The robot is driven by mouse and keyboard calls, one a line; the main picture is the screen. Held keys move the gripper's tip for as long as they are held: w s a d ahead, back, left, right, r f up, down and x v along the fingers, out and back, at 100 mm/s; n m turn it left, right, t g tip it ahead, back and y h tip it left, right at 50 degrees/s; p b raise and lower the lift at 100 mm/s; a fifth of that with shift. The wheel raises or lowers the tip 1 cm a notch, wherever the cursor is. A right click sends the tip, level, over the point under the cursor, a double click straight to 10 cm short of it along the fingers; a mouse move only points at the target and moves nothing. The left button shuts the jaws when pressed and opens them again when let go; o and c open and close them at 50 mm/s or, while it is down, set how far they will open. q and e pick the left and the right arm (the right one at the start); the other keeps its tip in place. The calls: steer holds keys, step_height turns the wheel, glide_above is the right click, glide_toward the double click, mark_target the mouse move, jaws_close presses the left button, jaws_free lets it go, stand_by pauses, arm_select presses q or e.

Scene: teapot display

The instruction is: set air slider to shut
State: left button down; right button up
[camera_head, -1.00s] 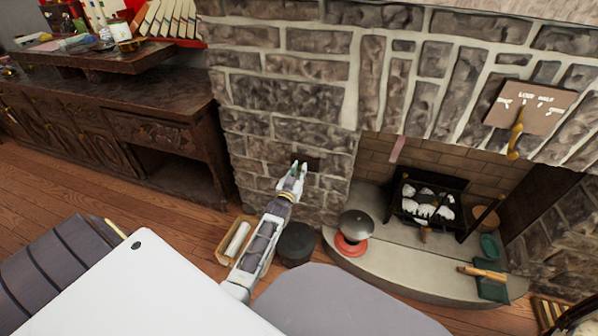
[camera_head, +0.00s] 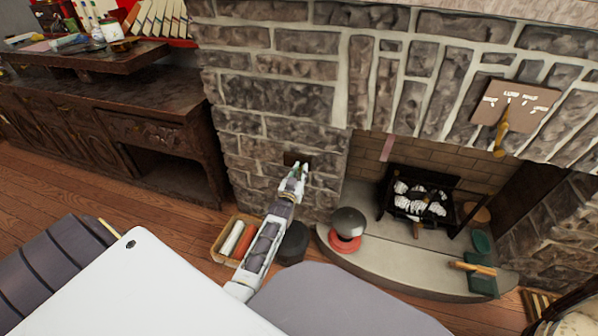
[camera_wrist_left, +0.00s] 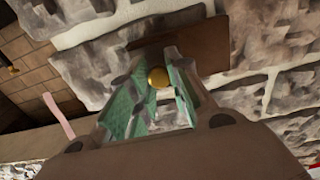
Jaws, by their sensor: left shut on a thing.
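The air slider is a brown plate (camera_head: 291,158) on the stone chimney wall, left of the fireplace opening. It also shows in the left wrist view (camera_wrist_left: 190,40), with a round brass knob (camera_wrist_left: 158,77) at its lower edge. My left gripper (camera_head: 299,172) is at the plate. In the left wrist view its green-padded fingers (camera_wrist_left: 155,95) are on both sides of the knob, shut on it. The fingers hide the knob and part of the plate in the head view. Any markings on the plate are too small to read. My right gripper is not in view.
A lever plate with a brass lever (camera_head: 502,132) hangs above the fireplace opening. The hearth (camera_head: 395,262) holds a domed item on a red base (camera_head: 347,228) and a black grate (camera_head: 428,198). A box of rolls (camera_head: 233,238) and a dark round stool (camera_head: 293,243) stand below my arm.

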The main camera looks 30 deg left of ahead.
arm_select(q)
steer(key=c, duration=1.4)
jaws_free()
steer(key=shift+d, duration=0.35)
steer(key=shift+o, duration=0.5)
steer(key=shift+a+r, duration=0.15)
steer(key=shift+r, duration=0.7)
step_height(320, 180, up, 8)
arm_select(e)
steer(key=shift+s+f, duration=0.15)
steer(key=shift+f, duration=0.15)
arm_select(q)
steer(key=shift+r, duration=0.1)
